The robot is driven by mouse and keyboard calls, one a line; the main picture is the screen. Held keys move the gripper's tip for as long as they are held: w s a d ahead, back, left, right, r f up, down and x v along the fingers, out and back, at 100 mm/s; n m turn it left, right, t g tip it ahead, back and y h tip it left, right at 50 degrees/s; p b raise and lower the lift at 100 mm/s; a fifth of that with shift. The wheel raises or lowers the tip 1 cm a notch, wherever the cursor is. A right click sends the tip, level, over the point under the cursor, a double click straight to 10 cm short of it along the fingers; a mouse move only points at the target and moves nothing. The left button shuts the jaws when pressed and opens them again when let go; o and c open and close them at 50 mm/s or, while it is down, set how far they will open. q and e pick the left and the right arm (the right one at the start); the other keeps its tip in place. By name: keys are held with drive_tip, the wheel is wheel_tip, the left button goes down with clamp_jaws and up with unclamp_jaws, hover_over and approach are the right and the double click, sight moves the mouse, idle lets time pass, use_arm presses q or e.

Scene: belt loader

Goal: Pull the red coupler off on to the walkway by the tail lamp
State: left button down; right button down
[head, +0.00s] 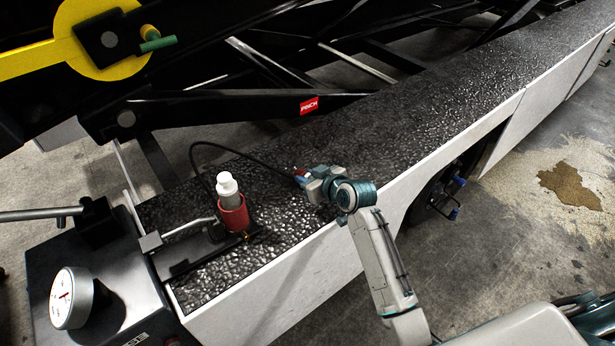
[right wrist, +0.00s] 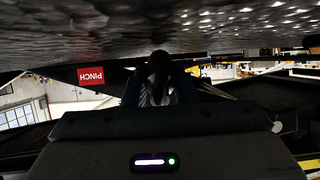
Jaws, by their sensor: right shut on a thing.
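The red coupler (head: 299,172) shows as a small red tip at the jaws of my right gripper (head: 305,180), low over the black textured walkway (head: 400,115). The gripper is shut on it and hides most of it. A black hose (head: 250,155) runs from the coupler in an arc to the left, then down behind a red holder. In the right wrist view, a dark end (right wrist: 158,68) shows between the two fingers; its colour is not clear there. I cannot pick out the tail lamp with certainty. My left gripper is not in view.
A white-capped bottle (head: 228,187) stands in the red holder (head: 233,216) at the walkway's near end. A round gauge (head: 70,298) and dark box (head: 110,265) are at lower left. A red PINCH label (head: 309,105) marks the frame. The walkway is clear toward upper right.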

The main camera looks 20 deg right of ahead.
drive_tip(key=c, duration=1.1)
unclamp_jaws()
drive_tip(key=b+v, duration=0.1)
drive_tip(key=v, duration=0.9)
drive_tip(key=shift+s+d+r, duration=0.1)
drive_tip(key=shift+s+r, duration=0.05)
drive_tip(key=shift+s, duration=0.25)
